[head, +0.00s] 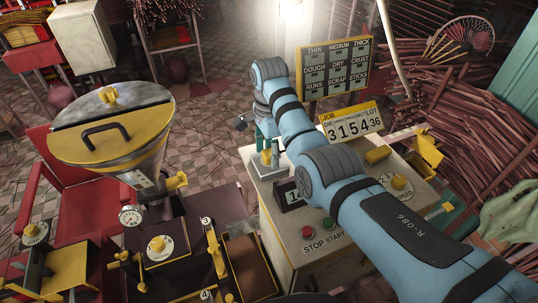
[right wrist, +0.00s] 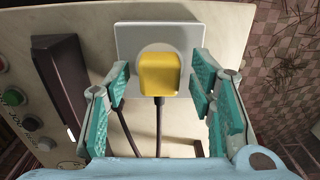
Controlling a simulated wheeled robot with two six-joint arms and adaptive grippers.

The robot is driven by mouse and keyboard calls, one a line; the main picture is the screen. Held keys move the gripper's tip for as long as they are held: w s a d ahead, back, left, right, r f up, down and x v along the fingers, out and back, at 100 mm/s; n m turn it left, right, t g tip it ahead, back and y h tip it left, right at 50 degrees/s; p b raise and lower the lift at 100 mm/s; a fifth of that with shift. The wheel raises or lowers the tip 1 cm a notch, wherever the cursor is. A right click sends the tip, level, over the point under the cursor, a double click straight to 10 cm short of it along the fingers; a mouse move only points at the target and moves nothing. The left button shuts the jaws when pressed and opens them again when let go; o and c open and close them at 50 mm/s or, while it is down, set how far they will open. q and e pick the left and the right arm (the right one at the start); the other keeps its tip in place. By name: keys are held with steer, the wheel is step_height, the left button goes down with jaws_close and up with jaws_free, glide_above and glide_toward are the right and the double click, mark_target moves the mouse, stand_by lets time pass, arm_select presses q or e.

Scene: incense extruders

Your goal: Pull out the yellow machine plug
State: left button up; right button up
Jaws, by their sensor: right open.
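The yellow plug (right wrist: 158,74) sits in a pale square socket plate (right wrist: 190,37) on the machine in the right wrist view, with a dark cable running from it. In the head view the yellow plug (head: 266,158) shows small on the console's left rear corner, below my right gripper. My right gripper (right wrist: 160,92) is open, with one teal-padded finger on each side of the plug. Gaps show between the pads and the plug. In the head view my right gripper (head: 266,138) is partly covered by my blue arm. My left gripper is not in view.
The console bears a dark counter box (head: 290,195), red and green buttons (head: 318,229) and a speed dial (head: 397,182). A job sign (head: 351,122) stands behind. A yellow-topped hopper (head: 110,135) stands to the left. Bundles of sticks fill the right side.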

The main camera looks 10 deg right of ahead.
mark_target(269, 152)
stand_by(0.3)
jaws_close()
steer(key=shift+r, duration=0.1)
steer(key=shift+r, duration=2.9)
